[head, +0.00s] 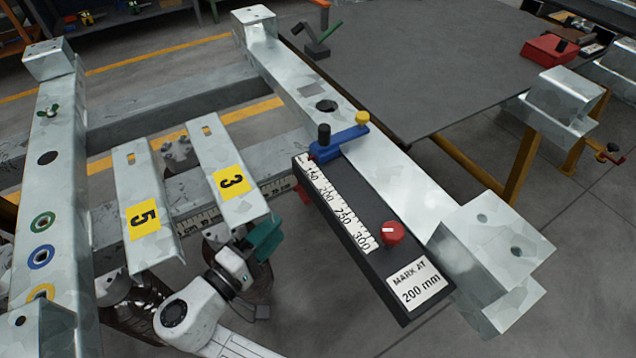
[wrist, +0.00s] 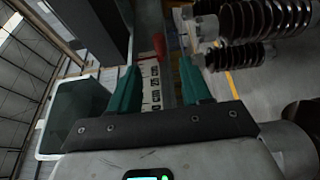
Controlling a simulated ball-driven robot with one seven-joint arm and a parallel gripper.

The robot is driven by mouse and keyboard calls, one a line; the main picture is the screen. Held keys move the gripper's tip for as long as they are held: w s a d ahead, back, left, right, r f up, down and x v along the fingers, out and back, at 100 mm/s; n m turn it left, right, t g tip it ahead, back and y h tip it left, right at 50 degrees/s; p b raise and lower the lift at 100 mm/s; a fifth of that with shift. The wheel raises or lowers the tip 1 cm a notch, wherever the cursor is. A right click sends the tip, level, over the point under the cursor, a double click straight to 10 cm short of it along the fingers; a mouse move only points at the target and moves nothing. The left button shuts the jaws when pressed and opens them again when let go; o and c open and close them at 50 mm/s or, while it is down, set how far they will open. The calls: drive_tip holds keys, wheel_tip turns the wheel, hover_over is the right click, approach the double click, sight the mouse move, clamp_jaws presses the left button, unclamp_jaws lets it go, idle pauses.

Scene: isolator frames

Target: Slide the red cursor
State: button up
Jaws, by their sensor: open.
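A small red piece (head: 302,192) shows at the right end of a ruled strip (head: 240,199) on a cross beam. It looks like the cursor and is partly hidden by a black scale box (head: 318,215). My gripper (head: 266,236) has teal fingers and is open, below and left of that red piece, apart from it. In the wrist view a red piece (wrist: 158,45) shows beyond the open fingers (wrist: 159,70), above a white strip with black marks (wrist: 154,92). Whether the fingers stand around the strip, I cannot tell. A separate round red knob (head: 392,232) sits on the black box.
A label reading "MARK AT 200 mm" (head: 419,284) is on the black box. Ribbed insulators (wrist: 260,20) are at upper right in the wrist view.

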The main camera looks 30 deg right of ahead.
sight(306, 198)
drive_tip(key=x, duration=1.1)
clamp_jaws()
idle(0.3)
